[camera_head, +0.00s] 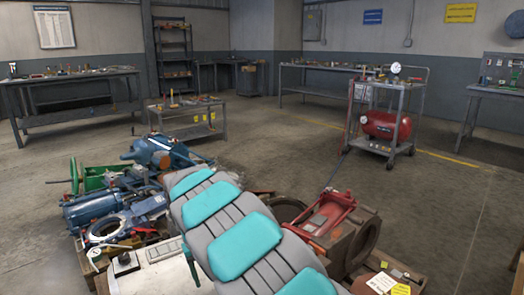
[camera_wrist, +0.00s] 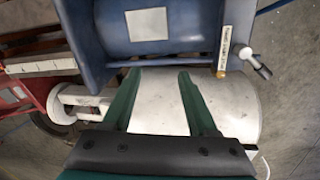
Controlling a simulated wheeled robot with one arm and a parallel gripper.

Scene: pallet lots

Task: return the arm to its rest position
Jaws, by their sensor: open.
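My arm (camera_head: 240,235), grey with teal pads, stretches in the head view from the bottom edge up and left over a heap of machine parts. In the wrist view my gripper (camera_wrist: 157,80) shows two dark green fingers, spread apart with nothing held between them. A pale metal cylinder (camera_wrist: 158,105) lies behind the fingers; I cannot tell whether they touch it. A blue motor housing (camera_wrist: 160,48) with a small lever fills the top of that view. In the head view I cannot make out the gripper.
Blue motors (camera_head: 92,208) and a green part (camera_head: 92,176) lie left of the arm. A red machine part (camera_head: 328,213) on a wooden pallet lies right. A low bench (camera_head: 185,130), a red compressor (camera_head: 386,125) and workbenches stand further back. The middle floor is clear.

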